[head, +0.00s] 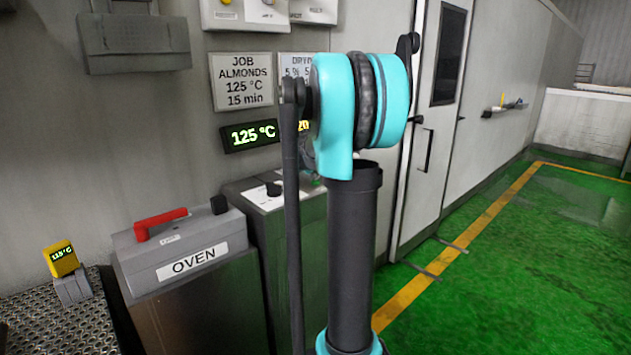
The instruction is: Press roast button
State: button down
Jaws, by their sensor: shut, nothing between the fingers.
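No button in view carries a readable roast label. A light panel (245,14) on the wall, cut by the top edge, has a yellow round part (226,3). My arm stands across the middle and hides part of the box and wall. My gripper is not visible.
The grey OVEN unit (185,245) has a red lever (160,222). A display (250,135) reads 125 °C under a sign (241,81) for almonds, 125 °C, 15 min. A yellow meter (61,258) stands on a perforated surface (60,325). Green floor (520,270) at right is clear.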

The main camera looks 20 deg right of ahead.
jog(key=shift+r, duration=0.9)
jog(key=shift+r, duration=2.5)
